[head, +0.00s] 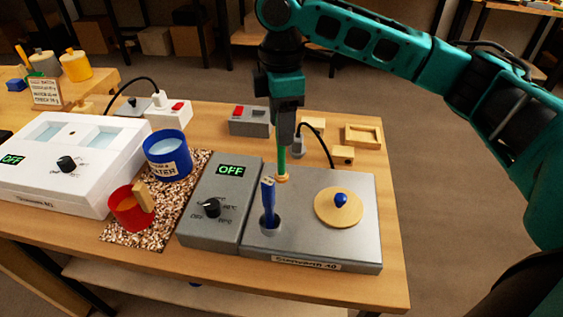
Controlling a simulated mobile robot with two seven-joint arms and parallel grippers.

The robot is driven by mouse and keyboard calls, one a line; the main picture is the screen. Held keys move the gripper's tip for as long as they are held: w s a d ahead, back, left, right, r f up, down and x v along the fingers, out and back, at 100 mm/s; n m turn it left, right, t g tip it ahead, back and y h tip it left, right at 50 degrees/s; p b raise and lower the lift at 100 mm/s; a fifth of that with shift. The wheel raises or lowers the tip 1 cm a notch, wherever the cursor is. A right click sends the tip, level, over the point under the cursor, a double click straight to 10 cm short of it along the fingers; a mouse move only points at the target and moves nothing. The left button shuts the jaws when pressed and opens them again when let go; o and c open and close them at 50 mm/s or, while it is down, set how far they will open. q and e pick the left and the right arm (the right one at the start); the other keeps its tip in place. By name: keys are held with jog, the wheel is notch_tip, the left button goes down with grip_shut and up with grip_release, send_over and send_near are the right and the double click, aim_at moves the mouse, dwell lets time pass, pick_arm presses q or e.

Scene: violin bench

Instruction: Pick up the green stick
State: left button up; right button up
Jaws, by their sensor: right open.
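The green stick (281,163) stands upright at the back of the grey heater box (318,188), with a small tan piece around its foot. My right gripper (286,136) comes down from above and is open at the stick's upper end. The gripper hides the top of the stick, and I cannot tell whether the fingers touch it. My left gripper is out of view.
A blue stick (268,204) stands in a round hole in front. A wooden disc with a blue knob (340,200) lies to the right. A cable (320,140) runs behind. A blue pot (167,156) and a red cup (131,208) stand left on a speckled mat (179,208).

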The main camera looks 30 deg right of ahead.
jog(key=shift+f, duration=0.55)
grip_shut()
